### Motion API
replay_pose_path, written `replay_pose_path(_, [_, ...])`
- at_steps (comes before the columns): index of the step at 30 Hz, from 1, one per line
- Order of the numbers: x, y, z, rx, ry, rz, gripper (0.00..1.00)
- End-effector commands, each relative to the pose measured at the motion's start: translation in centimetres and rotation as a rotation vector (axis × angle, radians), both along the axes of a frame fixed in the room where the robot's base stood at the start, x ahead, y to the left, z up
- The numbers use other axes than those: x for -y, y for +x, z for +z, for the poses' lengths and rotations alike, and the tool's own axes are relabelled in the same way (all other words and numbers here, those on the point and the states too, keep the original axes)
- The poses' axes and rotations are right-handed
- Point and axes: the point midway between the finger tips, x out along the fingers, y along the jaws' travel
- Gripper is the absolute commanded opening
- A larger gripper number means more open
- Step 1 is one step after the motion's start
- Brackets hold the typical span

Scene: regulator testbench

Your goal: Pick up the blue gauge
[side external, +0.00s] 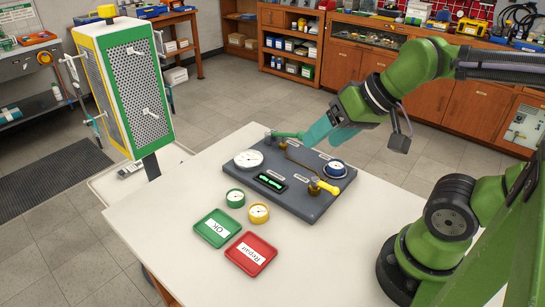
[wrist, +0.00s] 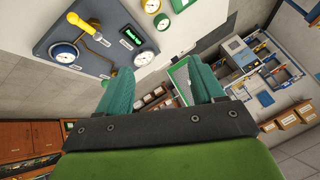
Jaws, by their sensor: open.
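The blue gauge (side external: 335,169) has a round white dial in a blue rim. It sits on the right part of the dark grey testbench panel (side external: 290,208), behind a yellow-handled valve (side external: 322,186). In the wrist view the blue gauge (wrist: 63,54) is at the left, near the panel's edge. My gripper (side external: 318,132) is above the far side of the panel, left of and apart from the blue gauge in the side view. Its two teal fingers are spread with nothing between them, as the wrist view also shows (wrist: 158,80).
A white-faced gauge (side external: 248,159) and a green-lit display (side external: 271,181) are on the panel. Loose green (side external: 235,198) and yellow (side external: 259,213) gauges lie by green (side external: 218,228) and red (side external: 251,254) trays. A perforated tool tower (side external: 125,85) stands left. The table's front is clear.

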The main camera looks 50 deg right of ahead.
Motion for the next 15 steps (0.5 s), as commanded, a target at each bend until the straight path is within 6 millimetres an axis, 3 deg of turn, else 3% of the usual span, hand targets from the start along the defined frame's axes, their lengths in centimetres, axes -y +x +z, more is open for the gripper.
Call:
replay_pose_path(3, [0.0, 0.0, 0.0, 0.0, 0.0, 0.0, 0.82])
replay_pose_path(10, [0.0, 0.0, 0.0, 0.0, 0.0, -0.002, 0.82])
replay_pose_path(15, [1.7, 1.1, -1.2, -0.068, 0.003, -0.067, 0.82])
